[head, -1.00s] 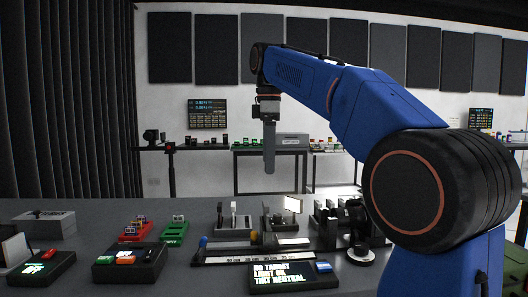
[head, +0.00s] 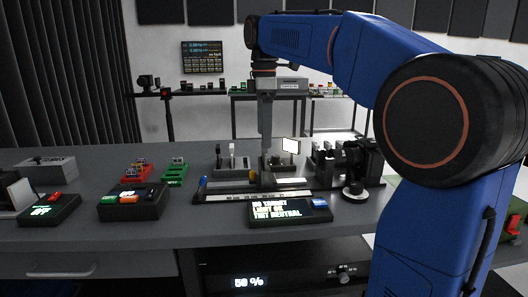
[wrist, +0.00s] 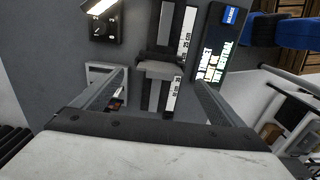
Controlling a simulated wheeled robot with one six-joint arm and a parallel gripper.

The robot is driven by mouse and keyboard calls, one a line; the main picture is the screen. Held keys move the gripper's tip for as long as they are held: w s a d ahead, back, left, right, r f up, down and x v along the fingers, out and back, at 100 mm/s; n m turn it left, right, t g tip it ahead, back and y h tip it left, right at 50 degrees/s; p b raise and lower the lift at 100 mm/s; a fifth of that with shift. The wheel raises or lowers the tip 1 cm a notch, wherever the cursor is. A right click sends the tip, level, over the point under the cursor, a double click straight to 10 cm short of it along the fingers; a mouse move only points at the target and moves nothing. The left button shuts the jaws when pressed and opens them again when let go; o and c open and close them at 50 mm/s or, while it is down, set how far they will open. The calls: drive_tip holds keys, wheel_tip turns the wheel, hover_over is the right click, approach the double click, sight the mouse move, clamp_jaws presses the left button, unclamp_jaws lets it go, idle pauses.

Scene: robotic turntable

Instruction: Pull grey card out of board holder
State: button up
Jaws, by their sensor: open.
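My gripper (head: 265,158) points straight down over the rail at the back of the grey bench in the head view. In the wrist view its two fingers stand wide apart, open and empty. A light grey flat piece (wrist: 160,70), seemingly the grey card, lies between the fingertips as seen from above. It sits in a dark holder on the rail (wrist: 186,40) with a white scale. I see no contact with either finger. In the head view the card is mostly hidden by my gripper and cannot be made out clearly.
A lit panel (head: 291,145) on a dark stand is close behind right of my gripper. A holder with a white upright piece (head: 232,155) is to the left. A text display (head: 290,211) lies in front, a dark clamp device (head: 345,160) at right.

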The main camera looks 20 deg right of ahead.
sight(264, 151)
drive_tip(key=shift+f, duration=3.3)
drive_tip(key=c, duration=1.1)
drive_tip(key=shift+c, duration=0.2)
drive_tip(key=shift+r, duration=0.15)
drive_tip(key=shift+r, duration=2.55)
drive_tip(key=shift+w, duration=0.15)
